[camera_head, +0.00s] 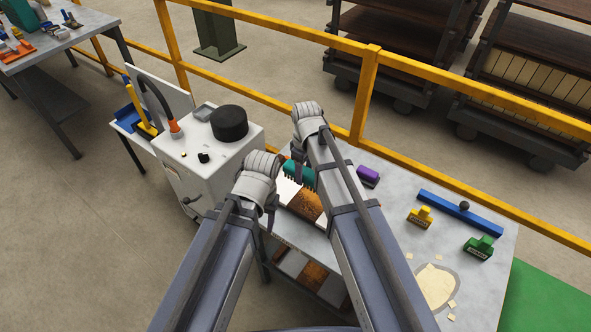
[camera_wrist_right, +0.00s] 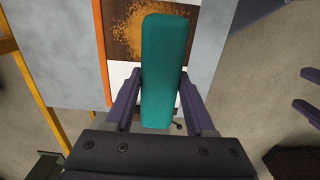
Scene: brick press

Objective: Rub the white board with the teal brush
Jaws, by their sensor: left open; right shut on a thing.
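The teal brush (camera_head: 299,174) is above the workbench, and its block fills the middle of the right wrist view (camera_wrist_right: 163,65). My right gripper (camera_wrist_right: 160,88) is shut on it, one finger on each side. The white board (camera_head: 286,189) lies just under and beside the brush; it also shows in the right wrist view (camera_wrist_right: 120,76). I cannot tell whether the bristles touch it. My left gripper (camera_wrist_right: 304,90) is open and empty, apart from the brush at the right edge of the wrist view; its fingers are mostly hidden in the head view.
A brown panel with orange dust (camera_wrist_right: 150,25) adjoins the white board. A purple brush (camera_head: 368,176), yellow brush (camera_head: 420,217), green brush (camera_head: 479,247) and blue bar (camera_head: 460,212) are on the bench's right. A white machine (camera_head: 190,170) stands left; a yellow rail (camera_head: 365,95) runs behind.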

